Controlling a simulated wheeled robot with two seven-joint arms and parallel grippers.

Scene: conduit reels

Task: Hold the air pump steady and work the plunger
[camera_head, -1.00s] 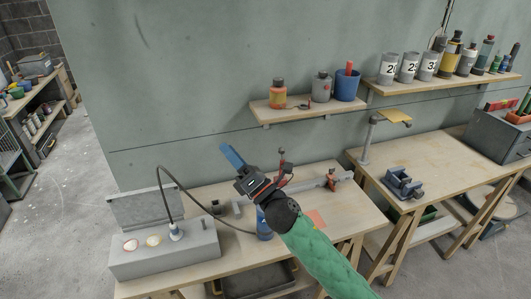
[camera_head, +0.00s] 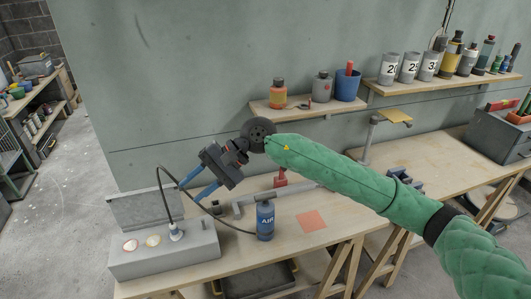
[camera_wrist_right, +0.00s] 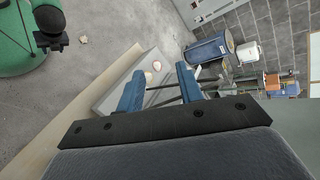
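The air pump (camera_head: 265,220) is a small blue cylinder marked AIR, standing upright on the bench. A black hose runs from it to a grey plug on the grey box (camera_head: 190,248) at the left. My left gripper is not seen.
An orange square (camera_head: 311,221) lies on the bench right of the pump. A grey bar with red parts (camera_head: 301,185) lies behind. A shelf (camera_head: 290,115) holds bottles and a blue cup above. A vise, partly hidden by my arm, is on the right bench.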

